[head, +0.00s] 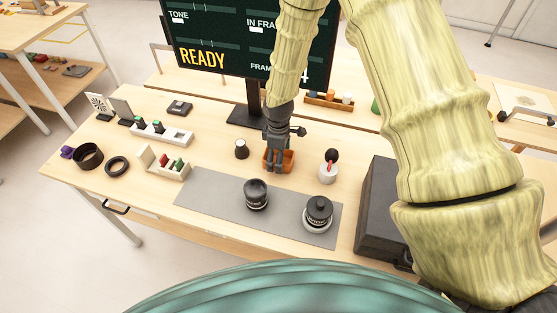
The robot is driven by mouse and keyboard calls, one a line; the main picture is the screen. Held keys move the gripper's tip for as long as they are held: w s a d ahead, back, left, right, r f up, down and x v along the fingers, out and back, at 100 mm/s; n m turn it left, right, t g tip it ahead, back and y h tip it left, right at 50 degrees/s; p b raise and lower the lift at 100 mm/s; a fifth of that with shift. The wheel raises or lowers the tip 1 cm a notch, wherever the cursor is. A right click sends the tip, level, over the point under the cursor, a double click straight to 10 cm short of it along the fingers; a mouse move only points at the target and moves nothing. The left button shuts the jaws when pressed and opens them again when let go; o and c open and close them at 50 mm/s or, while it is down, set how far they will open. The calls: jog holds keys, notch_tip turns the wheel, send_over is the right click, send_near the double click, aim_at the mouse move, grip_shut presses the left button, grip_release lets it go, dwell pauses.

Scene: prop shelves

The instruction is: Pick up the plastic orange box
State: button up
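The plastic orange box (289,160) is on the light wooden table, just behind the grey mat. It is small and looks open-topped. My gripper (275,167) points down at the box from above, with its dark fingers overlapping the box's left and middle part. The fingers hide part of the box. From this view I cannot tell whether they are closed on a wall of it, inside it or just in front of it. The box appears to rest on the table.
A grey mat (225,206) holds two black lens-like items. A red-and-white bulb-shaped item (329,167) stands right of the box, a small dark cylinder (241,149) left. A monitor (235,45) stands behind; a dark case (377,215) sits at right.

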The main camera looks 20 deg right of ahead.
jog(key=c, duration=1.1)
jog(key=shift+r, duration=0.1)
